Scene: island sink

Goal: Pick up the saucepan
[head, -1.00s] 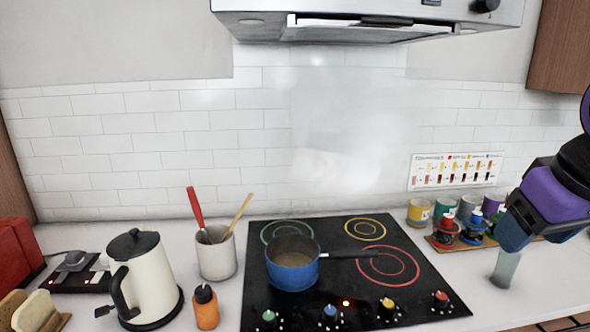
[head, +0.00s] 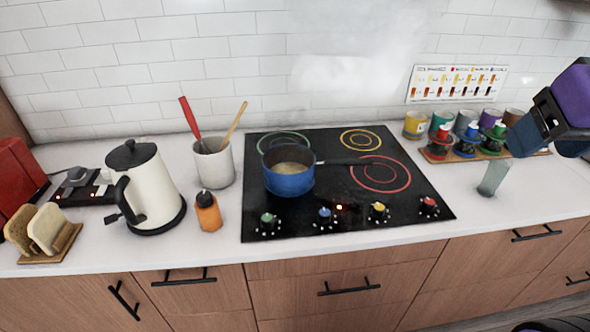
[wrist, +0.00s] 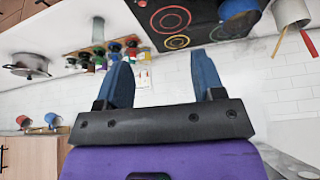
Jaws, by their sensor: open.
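The blue saucepan (head: 288,182) stands upright on the left front part of the black cooktop (head: 330,215). Its dark handle (head: 347,161) points right across the cooktop, and something pale brown shows inside. The saucepan also shows, upside down, at the top right of the wrist view (wrist: 238,10). My gripper (head: 525,135) is in the air at the right of the head view, well apart from the saucepan. In the wrist view its two blue fingers (wrist: 160,62) are spread with nothing between them.
A glass (head: 493,178) and a tray of colored bottles with mugs behind (head: 465,150) stand right of the cooktop. Left of it are an orange bottle (head: 208,212), utensil crock (head: 213,165) and kettle (head: 150,190). A lidded pot (wrist: 25,66) shows in the wrist view.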

